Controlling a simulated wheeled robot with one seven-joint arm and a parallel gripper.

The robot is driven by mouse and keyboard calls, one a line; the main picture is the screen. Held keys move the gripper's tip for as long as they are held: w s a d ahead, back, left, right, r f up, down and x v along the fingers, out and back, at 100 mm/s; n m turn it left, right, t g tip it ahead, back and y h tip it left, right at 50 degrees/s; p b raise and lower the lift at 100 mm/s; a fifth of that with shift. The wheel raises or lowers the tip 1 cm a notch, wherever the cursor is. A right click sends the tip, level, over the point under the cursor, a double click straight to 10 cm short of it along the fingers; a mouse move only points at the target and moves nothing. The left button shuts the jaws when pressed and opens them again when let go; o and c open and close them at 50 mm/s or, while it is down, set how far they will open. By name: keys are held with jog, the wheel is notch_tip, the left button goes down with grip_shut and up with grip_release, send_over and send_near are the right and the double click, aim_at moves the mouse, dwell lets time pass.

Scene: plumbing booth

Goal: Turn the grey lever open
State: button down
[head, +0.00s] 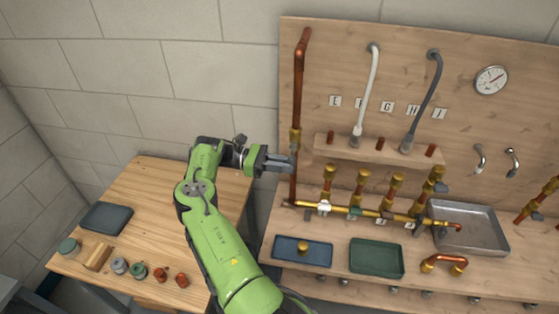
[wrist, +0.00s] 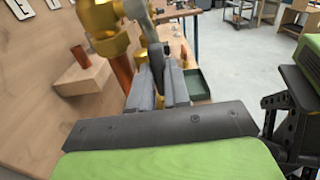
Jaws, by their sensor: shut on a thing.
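My gripper (head: 287,164) is beside the tall vertical copper pipe (head: 298,85) at the left end of the wooden board. A brass valve (head: 295,138) sits on this pipe. In the wrist view the brass valve body (wrist: 106,28) is close in front of my grey fingers (wrist: 161,88). The grey lever (wrist: 149,35) runs from beside the valve down between the fingers, and my gripper is shut on it. The fingers hide the lever's held end. In the head view the lever is too small and covered to make out.
A low brass manifold (head: 355,211) with several small valves runs to the right. Below it are a blue tray (head: 286,250) with a brass part and a green tray (head: 376,272). A metal tray (head: 490,236) stands right. A wooden table (head: 150,190) stands left.

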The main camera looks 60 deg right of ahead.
jog(key=shift+s+d+f, duration=0.1)
jog(key=shift+s+f, duration=0.1)
jog(key=shift+f, duration=0.05)
dwell(0.3)
jog(key=c, duration=1.1)
grip_release()
jog(key=shift+s+r, duration=0.1)
